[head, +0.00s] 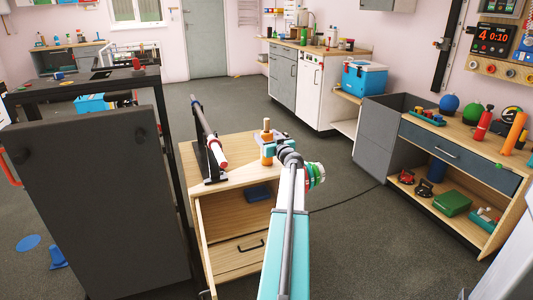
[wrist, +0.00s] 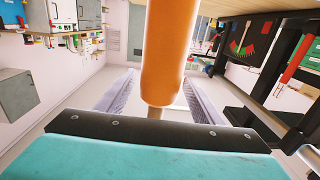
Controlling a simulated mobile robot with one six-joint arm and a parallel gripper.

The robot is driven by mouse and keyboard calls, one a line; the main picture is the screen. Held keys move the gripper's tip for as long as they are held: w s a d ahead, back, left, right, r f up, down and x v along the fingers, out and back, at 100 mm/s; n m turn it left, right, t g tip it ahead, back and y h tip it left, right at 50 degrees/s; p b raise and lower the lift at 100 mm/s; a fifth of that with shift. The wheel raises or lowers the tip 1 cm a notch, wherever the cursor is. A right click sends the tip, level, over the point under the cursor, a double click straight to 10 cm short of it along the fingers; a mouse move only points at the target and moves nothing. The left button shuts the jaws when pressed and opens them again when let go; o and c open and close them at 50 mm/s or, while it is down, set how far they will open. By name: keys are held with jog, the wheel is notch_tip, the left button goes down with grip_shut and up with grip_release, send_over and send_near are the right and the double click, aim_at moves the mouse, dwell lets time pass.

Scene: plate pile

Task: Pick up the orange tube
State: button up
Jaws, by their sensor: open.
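A thick orange tube (wrist: 163,50) fills the upper middle of the wrist view, with a narrow pale part showing below its rounded end. It lies in line between the two fingers of my gripper (wrist: 158,97), with gaps at both sides. My gripper is open; how deep the tube sits between the fingers is hard to tell. In the head view my gripper (head: 268,148) is over the wooden cabinet top, beside a small upright orange piece (head: 267,124), partly hidden by my arm. Another orange tube (head: 514,133) leans on the right bench.
A black stand holds a long tube with a red and white end (head: 217,153) on the wooden cabinet (head: 240,182), left of my gripper. A dark panel (head: 95,200) stands at left. The right bench (head: 450,135) holds several objects. Open floor lies beyond the cabinet.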

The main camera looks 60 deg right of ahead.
aim_at(268, 128)
grip_shut()
dwell(0.4)
jog(key=shift+r, duration=0.1)
jog(key=shift+r, duration=0.4)
notch_tip(268, 128, up, 3)
jog(key=shift+f+p, duration=0.1)
jog(key=shift+p, duration=0.25)
jog(key=s+a+r, duration=0.1)
jog(key=s+a, duration=0.7)
jog(key=a, duration=0.5)
jog(key=shift+s+a, duration=0.2)
jog(key=shift+s, duration=0.1)
jog(key=shift+r, duration=0.1)
